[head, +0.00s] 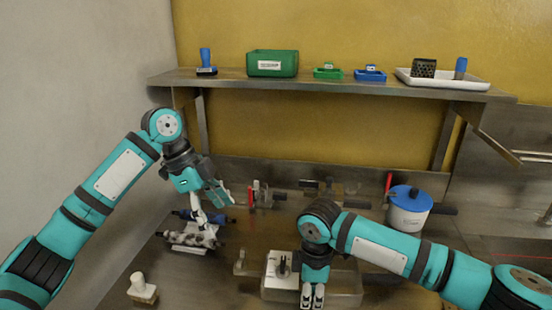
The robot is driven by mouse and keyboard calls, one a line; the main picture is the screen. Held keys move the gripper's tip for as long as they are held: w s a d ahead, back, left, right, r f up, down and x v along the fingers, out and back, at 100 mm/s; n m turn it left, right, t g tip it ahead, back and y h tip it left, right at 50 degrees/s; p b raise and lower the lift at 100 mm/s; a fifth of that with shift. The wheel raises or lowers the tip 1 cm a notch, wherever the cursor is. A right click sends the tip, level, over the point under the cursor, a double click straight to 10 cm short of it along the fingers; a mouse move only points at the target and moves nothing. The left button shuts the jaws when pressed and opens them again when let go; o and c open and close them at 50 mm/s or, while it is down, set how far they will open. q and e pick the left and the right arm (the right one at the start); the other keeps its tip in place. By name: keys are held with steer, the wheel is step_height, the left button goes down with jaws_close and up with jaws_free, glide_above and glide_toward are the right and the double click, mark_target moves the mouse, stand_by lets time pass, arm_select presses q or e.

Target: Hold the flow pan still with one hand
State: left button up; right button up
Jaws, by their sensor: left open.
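A shallow metallic pan (345,288), which seems to be the flow pan, sits on the bench at the bottom centre. My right gripper (312,297) points down in front of it and hides part of it. Its fingers are close together; whether they touch or grip the pan cannot be told. My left gripper (216,205) is open, above and beside a metal roller-like part (192,237) at the left of the bench. It appears empty and is well apart from the pan.
A white block with a dark knob (281,268) is at the pan's left end. A blue-lidded white pot (408,210) stands at the right. A small white-knobbed piece (141,289) lies front left. A shelf (330,85) behind carries a green bin (272,63) and a white tray (442,82).

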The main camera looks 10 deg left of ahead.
steer(key=shift+o, duration=0.6)
steer(key=shift+r, duration=0.1)
